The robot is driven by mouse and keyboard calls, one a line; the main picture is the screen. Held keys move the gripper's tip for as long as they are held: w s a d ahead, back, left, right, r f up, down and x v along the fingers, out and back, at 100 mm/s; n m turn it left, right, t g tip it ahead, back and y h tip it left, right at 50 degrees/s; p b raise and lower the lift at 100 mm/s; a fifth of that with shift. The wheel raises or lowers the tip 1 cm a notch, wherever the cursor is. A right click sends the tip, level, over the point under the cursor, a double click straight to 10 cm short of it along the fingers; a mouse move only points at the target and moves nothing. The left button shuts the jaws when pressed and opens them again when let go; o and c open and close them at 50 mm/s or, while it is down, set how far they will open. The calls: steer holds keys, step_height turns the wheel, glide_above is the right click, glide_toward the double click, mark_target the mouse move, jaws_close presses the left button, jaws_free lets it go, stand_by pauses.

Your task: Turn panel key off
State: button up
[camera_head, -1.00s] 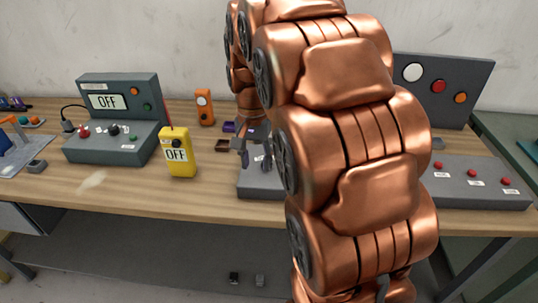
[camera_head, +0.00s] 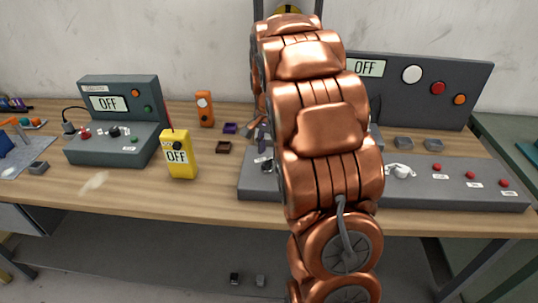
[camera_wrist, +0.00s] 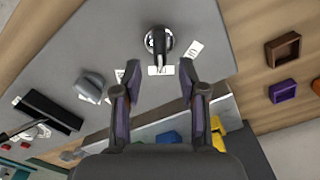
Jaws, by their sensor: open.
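The panel key (camera_wrist: 157,42) is a dark upright bar in a bright metal ring, with small white labels beside it, in the wrist view. It sits on the long grey panel (camera_wrist: 60,45). My gripper (camera_wrist: 157,78) is open and empty. Its fingertips appear on either side of and just below the key in the picture, with nothing between them; contact cannot be told. In the head view, the key shows at the left end of the panel (camera_head: 455,193), partly covered by my copper arm. My gripper is mostly hidden there.
Behind the panel stands a dark upright board with an OFF display (camera_head: 366,68). A yellow OFF box (camera_head: 180,158) and a grey OFF console (camera_head: 110,148) stand to the left. The panel also has a grey knob (camera_wrist: 90,86), a white knob (camera_head: 400,171) and red buttons.

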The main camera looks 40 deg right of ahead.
mark_target(269, 159)
steer(key=shift+f+p, duration=0.3)
steer(key=shift+f, duration=1.25)
steer(key=shift+c, duration=0.4)
jaws_close()
